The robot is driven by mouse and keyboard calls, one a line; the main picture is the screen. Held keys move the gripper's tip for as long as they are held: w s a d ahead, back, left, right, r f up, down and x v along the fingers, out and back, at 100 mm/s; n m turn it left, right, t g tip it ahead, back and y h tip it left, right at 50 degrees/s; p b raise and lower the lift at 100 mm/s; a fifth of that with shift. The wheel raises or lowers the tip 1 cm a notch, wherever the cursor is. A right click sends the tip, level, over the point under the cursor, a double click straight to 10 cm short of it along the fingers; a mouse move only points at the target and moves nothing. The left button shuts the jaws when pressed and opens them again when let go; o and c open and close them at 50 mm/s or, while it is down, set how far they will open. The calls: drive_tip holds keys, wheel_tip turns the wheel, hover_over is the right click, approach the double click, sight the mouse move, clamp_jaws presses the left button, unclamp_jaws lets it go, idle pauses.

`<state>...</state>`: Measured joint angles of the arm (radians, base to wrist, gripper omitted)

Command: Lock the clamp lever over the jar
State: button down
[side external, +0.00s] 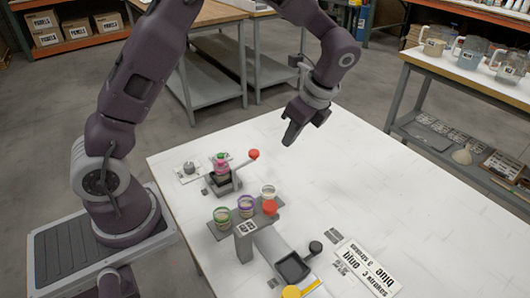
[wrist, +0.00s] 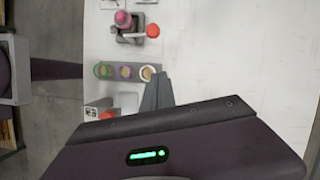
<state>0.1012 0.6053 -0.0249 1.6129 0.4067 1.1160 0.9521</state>
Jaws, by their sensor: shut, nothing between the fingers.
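The jar (side external: 221,163), with a pink and green top, sits in a dark clamp stand (side external: 222,186) on the white table. The clamp lever's red knob (side external: 253,154) sticks out to the right of the jar, at about the height of its top. In the wrist view the jar (wrist: 123,18) is at the top, and the red knob (wrist: 152,30) lies just right of the clamp stand (wrist: 128,37). My gripper (side external: 289,138) is shut and empty, in the air to the right of the knob. Its fingers (wrist: 158,78) point down, apart from the lever.
A grey rack (side external: 233,222) holds several small jars (side external: 246,206) in front of the clamp. A grey dispenser with a dark tray (side external: 292,267) and a printed sign (side external: 367,268) lie nearer the front. The table's right side is clear.

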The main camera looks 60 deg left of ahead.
drive_tip(key=s+a+f, duration=0.2)
drive_tip(key=a+f, duration=0.5)
drive_tip(key=f, duration=0.2)
drive_tip(key=shift+a, duration=0.25)
drive_tip(key=shift+a+f, duration=0.1)
idle(0.4)
